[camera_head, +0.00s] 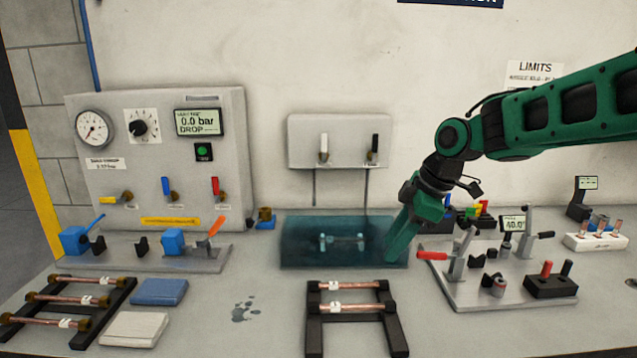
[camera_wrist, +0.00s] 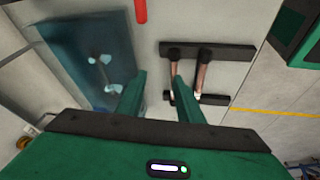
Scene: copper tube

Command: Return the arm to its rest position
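My gripper (camera_head: 400,240) is green, on the green and black arm that reaches in from the upper right. It points down at the right end of the dark blue water tank (camera_head: 300,262), above the bench. In the wrist view its two fingers (camera_wrist: 158,88) stand apart with nothing between them. A tube piece with light fittings (camera_head: 342,242) lies in the tank. The black rack (camera_head: 398,330) with two copper tubes (camera_head: 350,307) stands in front of the tank; it also shows in the wrist view (camera_wrist: 230,50), beyond the right finger.
A fixture plate with clamps and a red handle (camera_head: 432,256) is close right of my gripper. A gauge panel (camera_head: 155,100) and another rack of copper tubes (camera_head: 88,281) are on the left. Blue and white cloths (camera_head: 158,291) lie near a wet patch (camera_head: 245,311).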

